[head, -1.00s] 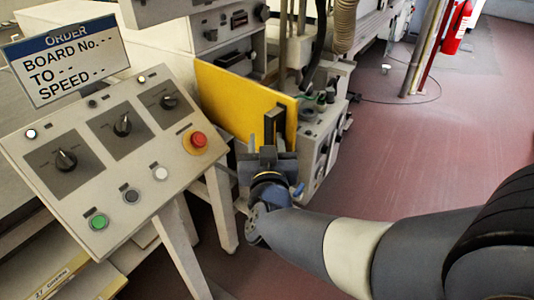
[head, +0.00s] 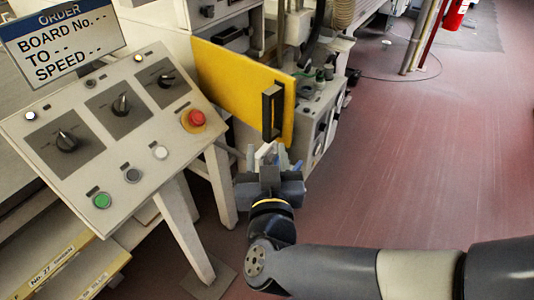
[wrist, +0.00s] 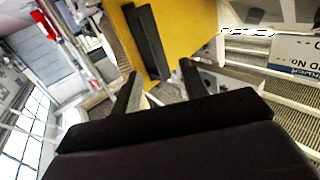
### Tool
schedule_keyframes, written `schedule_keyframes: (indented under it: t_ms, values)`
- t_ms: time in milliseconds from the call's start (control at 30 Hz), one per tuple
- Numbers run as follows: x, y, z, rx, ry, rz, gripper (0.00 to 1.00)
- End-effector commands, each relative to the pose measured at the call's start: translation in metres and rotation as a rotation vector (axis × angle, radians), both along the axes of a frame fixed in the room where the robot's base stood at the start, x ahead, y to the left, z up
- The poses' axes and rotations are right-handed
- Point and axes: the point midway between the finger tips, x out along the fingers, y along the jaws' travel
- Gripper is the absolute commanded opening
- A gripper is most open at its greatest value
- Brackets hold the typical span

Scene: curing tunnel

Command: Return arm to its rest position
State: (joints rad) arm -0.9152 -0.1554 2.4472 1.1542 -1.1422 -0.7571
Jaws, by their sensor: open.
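My gripper (head: 268,158) is open and empty in the head view, just below and in front of a yellow panel (head: 235,80) with a dark bar handle (head: 272,112). In the wrist view my gripper (wrist: 160,85) has its two dark fingers spread apart. The yellow panel (wrist: 195,35) and its handle (wrist: 148,42) lie beyond the fingers, and nothing is between the tips. My arm reaches in from the lower right of the head view.
A sloped control panel (head: 110,128) with knobs, a red button (head: 195,119) and a green button (head: 102,201) stands at left. An order sign (head: 62,42) rises behind it. The reddish floor (head: 420,140) is open at right. A red extinguisher (head: 455,14) is far off.

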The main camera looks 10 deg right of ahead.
Motion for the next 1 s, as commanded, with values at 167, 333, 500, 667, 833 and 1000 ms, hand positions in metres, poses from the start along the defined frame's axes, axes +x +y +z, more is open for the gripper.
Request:
schedule_keyframes:
  t_ms: [167, 333, 500, 667, 833, 1000]
  values:
    - [0.0, 0.0, 0.0, 0.0, 0.0, 0.0, 0.42]
    - [0.0, 0.0, 0.0, 0.0, 0.0, 0.0, 0.42]
    - [0.0, 0.0, 0.0, 0.0, 0.0, 0.0, 0.42]
    - [0.005, 0.0, 0.0, 0.001, -0.001, -0.002, 0.42]
    - [0.018, -0.002, -0.001, 0.001, 0.0, -0.004, 0.42]
    - [0.036, -0.004, -0.001, 0.0, 0.001, -0.005, 0.42]
